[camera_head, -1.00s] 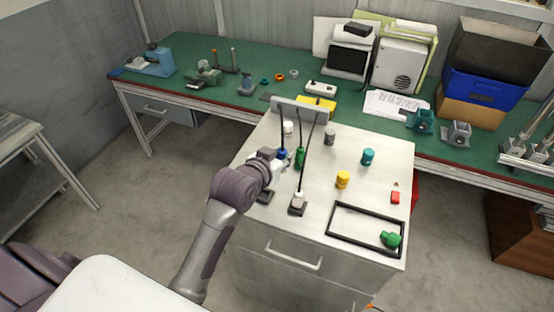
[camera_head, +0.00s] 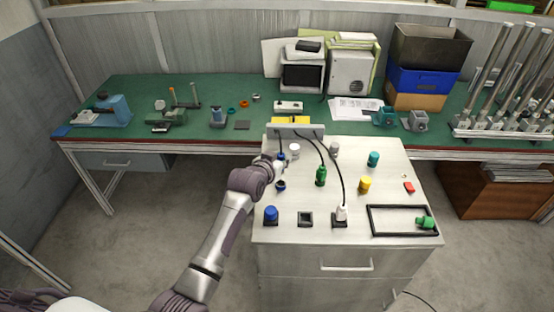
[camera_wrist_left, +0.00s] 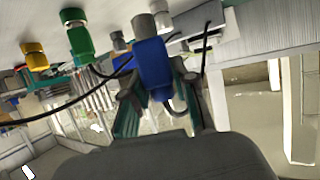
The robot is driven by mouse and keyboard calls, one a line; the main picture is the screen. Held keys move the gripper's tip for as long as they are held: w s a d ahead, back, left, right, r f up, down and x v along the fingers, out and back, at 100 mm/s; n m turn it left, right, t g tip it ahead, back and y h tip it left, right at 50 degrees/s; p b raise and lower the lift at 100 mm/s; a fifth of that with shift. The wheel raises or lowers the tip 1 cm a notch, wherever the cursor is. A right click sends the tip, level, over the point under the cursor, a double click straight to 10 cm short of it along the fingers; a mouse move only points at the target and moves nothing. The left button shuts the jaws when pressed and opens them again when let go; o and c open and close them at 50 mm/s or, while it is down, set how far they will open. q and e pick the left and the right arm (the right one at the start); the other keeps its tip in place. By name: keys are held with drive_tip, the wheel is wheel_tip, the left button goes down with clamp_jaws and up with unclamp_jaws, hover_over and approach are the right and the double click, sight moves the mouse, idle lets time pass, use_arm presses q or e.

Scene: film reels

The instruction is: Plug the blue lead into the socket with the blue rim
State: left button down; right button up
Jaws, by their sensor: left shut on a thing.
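The blue lead (camera_head: 282,156) stands near the rear left of the cabinet top, partly hidden by my left gripper (camera_head: 279,166). In the left wrist view its blue plug (camera_wrist_left: 152,66) sits between the fingers of the left gripper (camera_wrist_left: 158,100), which is shut on it. I cannot tell whether the plug touches the surface. A small dark round piece with some blue (camera_head: 280,186) lies just in front; it may be the blue-rimmed socket. A blue capped piece (camera_head: 270,213) stands on a dark base at the front left. My right gripper is not in view.
A green plug (camera_head: 320,177) and a white plug (camera_head: 341,212) on black cables stand to the right. Yellow (camera_head: 364,185) and teal (camera_head: 373,159) cylinders and a black frame (camera_head: 385,236) lie further right.

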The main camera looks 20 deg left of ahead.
use_arm(q)
wheel_tip(320, 180, down, 4)
drive_tip(key=b, duration=0.4)
drive_tip(key=shift+f, duration=0.25)
drive_tip(key=shift+f+b, duration=0.45)
drive_tip(key=shift+p, duration=0.3)
idle(0.6)
idle(0.5)
